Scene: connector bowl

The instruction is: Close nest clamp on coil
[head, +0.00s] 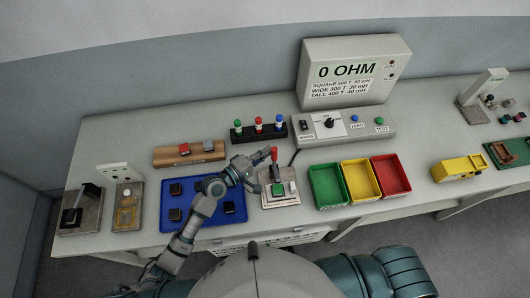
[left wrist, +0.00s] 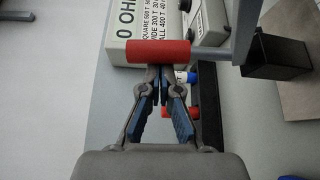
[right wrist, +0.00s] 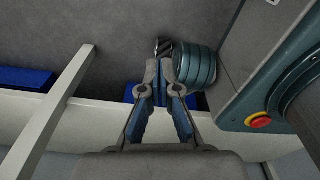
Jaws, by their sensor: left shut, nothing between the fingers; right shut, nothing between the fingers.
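The nest (head: 283,201) is a pale plate fixture near the front of the bench, with a small dark block with a green top (head: 278,189) on it, probably the coil. The clamp's red handle (head: 274,154) stands up at its back left. In the left wrist view the handle (left wrist: 158,51) is a red cylinder on a grey lever (left wrist: 244,30). My left gripper (head: 265,156) is shut and empty, its tips (left wrist: 160,73) right at the handle, not around it; contact is unclear. My right gripper (right wrist: 163,72) is shut and empty, low by the bench front.
A tester (head: 352,72) reading "0 OHM" stands behind. A blue tray (head: 230,188) with dark blocks lies left of the nest. Green (head: 328,185), yellow (head: 361,179) and red (head: 391,174) bins stand right. A black rack (head: 259,131) with coloured-top pieces is behind my left gripper.

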